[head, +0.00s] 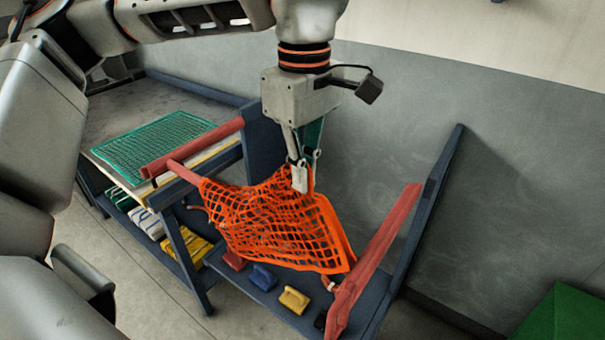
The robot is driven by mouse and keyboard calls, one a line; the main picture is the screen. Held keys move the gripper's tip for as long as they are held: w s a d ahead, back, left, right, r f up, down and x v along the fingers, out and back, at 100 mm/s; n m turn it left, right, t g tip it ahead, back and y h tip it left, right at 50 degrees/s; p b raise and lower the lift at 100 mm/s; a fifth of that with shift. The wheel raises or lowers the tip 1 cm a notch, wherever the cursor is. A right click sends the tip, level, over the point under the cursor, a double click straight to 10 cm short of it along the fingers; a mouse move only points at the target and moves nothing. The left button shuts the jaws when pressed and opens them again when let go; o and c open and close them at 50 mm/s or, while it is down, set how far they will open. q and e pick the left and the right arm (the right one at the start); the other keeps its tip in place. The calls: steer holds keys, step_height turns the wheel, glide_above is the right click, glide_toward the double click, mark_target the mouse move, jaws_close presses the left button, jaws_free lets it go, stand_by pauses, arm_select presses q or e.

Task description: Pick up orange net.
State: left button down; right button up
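The orange net (265,222) is a wide mesh that hangs between two red bars on a blue frame. Its upper edge rises to a peak at my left gripper (305,172). The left gripper comes down from above, with its fingers close together and the net's upper edge between them. The exact contact at the fingertips is partly hidden. The net's left corner is by the end of the left red bar (183,171), and its lower right corner is near the right red bar (374,258). My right gripper is not in view.
A green net (152,146) lies flat on the bench at left, beside another red bar (192,147). Folded striped and yellow items sit on the shelf below. Blue (263,277) and yellow (294,299) blocks sit under the orange net. A green object (563,318) stands at lower right.

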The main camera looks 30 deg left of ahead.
arm_select(q)
step_height(320, 180, up, 12)
steer(key=p, duration=0.2)
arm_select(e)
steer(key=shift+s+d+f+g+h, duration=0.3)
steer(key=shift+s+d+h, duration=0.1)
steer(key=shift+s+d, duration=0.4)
